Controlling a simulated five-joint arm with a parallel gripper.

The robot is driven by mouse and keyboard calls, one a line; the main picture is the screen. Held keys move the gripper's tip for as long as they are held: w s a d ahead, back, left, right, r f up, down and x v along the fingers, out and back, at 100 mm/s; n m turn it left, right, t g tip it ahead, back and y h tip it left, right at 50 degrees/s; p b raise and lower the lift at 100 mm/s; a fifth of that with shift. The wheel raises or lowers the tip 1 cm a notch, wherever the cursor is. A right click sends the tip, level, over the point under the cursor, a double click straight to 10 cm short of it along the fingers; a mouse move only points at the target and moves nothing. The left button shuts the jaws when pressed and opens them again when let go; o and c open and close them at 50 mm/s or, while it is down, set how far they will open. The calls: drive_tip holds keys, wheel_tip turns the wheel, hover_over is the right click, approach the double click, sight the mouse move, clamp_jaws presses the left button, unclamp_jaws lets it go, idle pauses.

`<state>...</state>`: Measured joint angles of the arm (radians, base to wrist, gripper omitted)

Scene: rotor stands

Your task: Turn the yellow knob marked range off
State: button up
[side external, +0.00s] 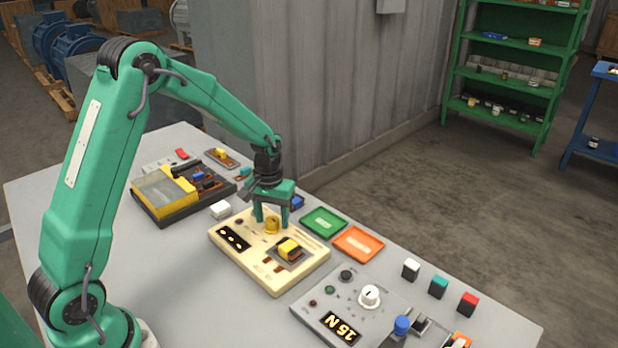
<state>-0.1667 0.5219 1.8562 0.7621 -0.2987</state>
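A cream panel (265,277) lies on the grey table. A yellow knob (272,225) stands on its upper part; any marking on it is too small to read. My gripper (271,229) points down over the panel, with one finger on each side of the yellow knob. Whether the fingers touch the knob cannot be told from this side. A yellow and black block (289,249) sits in a grey recess on the same panel, to the lower right of the knob.
A green tray (324,222) and an orange tray (358,244) lie right of the panel. A grey panel (335,300) with a white knob (369,296) is at front. A dark tray with a yellow-framed box (164,194) is left. White, teal and red blocks line the right edge.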

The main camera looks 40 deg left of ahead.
sight(272, 219)
idle(0.3)
wheel_tip(272, 219, up, 7)
drive_tip(key=shift+r, duration=0.4)
idle(0.3)
drive_tip(key=shift+s+d+r, duration=0.1)
drive_tip(key=shift+s+r, duration=0.1)
drive_tip(key=shift+r, duration=0.05)
drive_tip(key=s+d+r+m+t, duration=0.2)
drive_tip(key=s+d+r+t, duration=0.15)
drive_tip(key=s+r, duration=0.6)
drive_tip(key=s+d+r+m+t, duration=0.1)
drive_tip(key=s+d, duration=0.1)
drive_tip(key=s, duration=0.4)
drive_tip(key=s+d+r+m+t, duration=0.1)
drive_tip(key=s+m, duration=0.1)
drive_tip(key=s, duration=0.4)
drive_tip(key=shift+d+r, duration=0.35)
drive_tip(key=shift+d, duration=0.05)
